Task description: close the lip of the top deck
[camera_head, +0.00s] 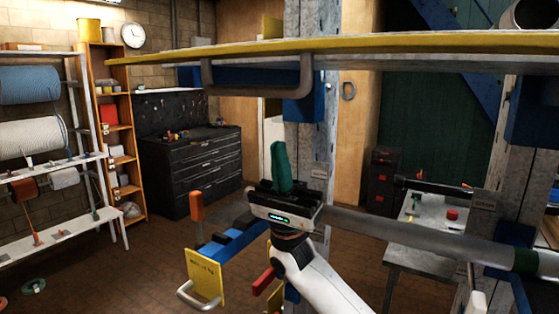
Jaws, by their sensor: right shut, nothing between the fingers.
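The top deck (420,44) runs across the top of the camera_head view as a long, thin board with a yellow edge. A grey U-shaped handle (258,88) hangs below its edge, left of the upright mast. Which part is the lip, and how far it stands open, I cannot tell for sure. My right gripper (281,160), with green fingers on a dark and white body, points up below the deck, right of the handle. It is shut and empty, and looks apart from the deck. My left gripper is not in view.
A lower yellow plate (205,279) with a grey handle sits at lower left, near blue parts and an orange grip (197,206). A grey pipe (420,236) crosses to the right behind my gripper. A black drawer cabinet (195,168) stands behind; floor at left is partly clear.

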